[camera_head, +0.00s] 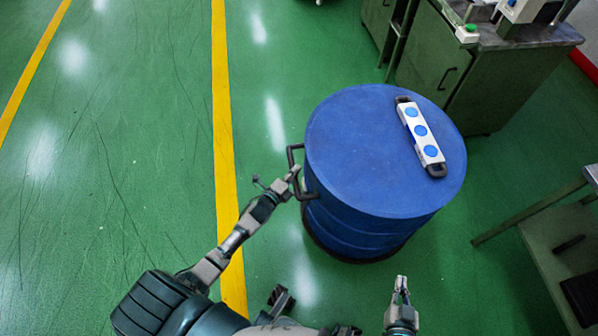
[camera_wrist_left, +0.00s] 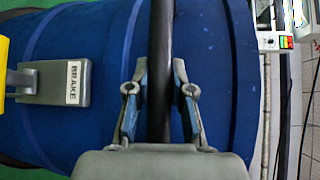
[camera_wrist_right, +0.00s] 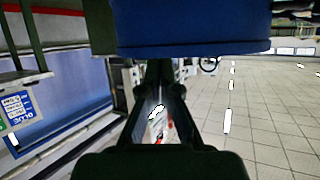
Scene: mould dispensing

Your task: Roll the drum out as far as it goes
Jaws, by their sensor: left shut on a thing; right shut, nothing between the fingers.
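The blue drum (camera_head: 370,150) stands upright on the green floor in the head view, on a dark round base. A black handle (camera_head: 297,172) sticks out from its left side. My left gripper (camera_head: 293,178) is shut on that handle; the left wrist view shows the black bar (camera_wrist_left: 162,60) between the fingers. A grey lever marked BRAKE (camera_wrist_left: 60,83) shows on the drum's side there. My right gripper (camera_head: 402,284) is shut and empty, in front of the drum and apart from it. The drum's lower side (camera_wrist_right: 190,28) shows above it in the right wrist view.
A white level-like bar with blue discs (camera_head: 421,136) lies on the drum's lid. A green cabinet (camera_head: 440,65) stands close behind the drum at the right. A table (camera_head: 560,235) stands at the right. The floor left of the drum, with yellow lines (camera_head: 222,120), is clear.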

